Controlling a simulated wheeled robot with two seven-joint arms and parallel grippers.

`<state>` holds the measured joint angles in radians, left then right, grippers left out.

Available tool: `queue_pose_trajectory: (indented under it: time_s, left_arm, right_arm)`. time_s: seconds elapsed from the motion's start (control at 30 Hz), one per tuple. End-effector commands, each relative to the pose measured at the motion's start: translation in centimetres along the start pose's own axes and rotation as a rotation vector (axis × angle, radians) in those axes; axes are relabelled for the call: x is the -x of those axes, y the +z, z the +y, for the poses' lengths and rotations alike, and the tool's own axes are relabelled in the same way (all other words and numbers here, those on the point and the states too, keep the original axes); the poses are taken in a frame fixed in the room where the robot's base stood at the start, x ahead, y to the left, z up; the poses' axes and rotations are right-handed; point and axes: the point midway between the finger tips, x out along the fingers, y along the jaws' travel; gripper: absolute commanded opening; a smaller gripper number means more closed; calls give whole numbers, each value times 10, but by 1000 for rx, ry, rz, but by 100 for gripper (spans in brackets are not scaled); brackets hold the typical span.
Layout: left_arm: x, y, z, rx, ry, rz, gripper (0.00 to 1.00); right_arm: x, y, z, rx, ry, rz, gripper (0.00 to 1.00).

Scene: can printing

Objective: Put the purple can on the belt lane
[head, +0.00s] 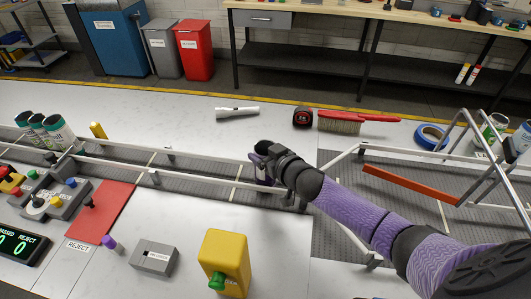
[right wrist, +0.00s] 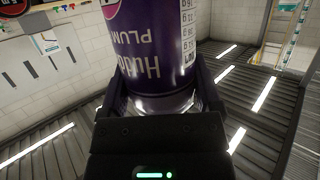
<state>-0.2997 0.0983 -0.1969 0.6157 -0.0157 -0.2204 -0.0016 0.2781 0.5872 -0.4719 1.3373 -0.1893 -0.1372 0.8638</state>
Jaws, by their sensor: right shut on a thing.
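The purple can (right wrist: 158,45) fills the upper middle of the right wrist view, with white lettering upside down and a silver rim toward my gripper. My right gripper (right wrist: 155,100) is shut around it, one finger on each side. In the head view my right gripper (head: 262,163) is over the belt lane (head: 212,190), between its rails; the hand mostly hides the can there. I cannot tell whether the can touches the belt. My left gripper is in neither view.
Metal rails (head: 205,178) border the lane. An orange bar (head: 410,185) slants across the belt at right, by a metal frame (head: 480,130). Several cans (head: 58,130) stand at far left. A yellow block with a green knob (head: 226,262) and a grey box (head: 154,257) stand in front.

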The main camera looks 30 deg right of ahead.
Motion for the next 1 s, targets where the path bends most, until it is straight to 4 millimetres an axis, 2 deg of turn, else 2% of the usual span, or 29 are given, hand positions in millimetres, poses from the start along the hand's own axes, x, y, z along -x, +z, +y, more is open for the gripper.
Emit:
queue_pose_trajectory:
  time_s: [0.03, 0.1, 0.37, 0.43, 0.57, 0.8, 0.9, 1.0]
  left_arm:
    - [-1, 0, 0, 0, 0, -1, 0]
    - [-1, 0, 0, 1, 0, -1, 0]
    - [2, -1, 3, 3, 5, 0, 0]
    - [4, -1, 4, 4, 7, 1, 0]
    - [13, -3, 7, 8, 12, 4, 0]
    - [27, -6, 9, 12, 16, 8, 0]
    - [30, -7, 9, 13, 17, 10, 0]
    - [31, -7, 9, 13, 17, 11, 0]
  right_arm:
    - [0, 2, 0, -1, 0, -1, 86]
    - [0, 1, 0, -1, 0, -1, 100]
    - [1, -2, 0, 0, 0, 0, 100]
    - [7, -2, 0, -1, -1, -2, 100]
    - [32, -3, 0, -2, -1, -3, 100]
    - [90, -2, 0, -2, 0, -4, 100]
    - [108, -2, 0, -3, 1, -3, 100]
    - [118, -2, 0, -2, 1, -1, 100]
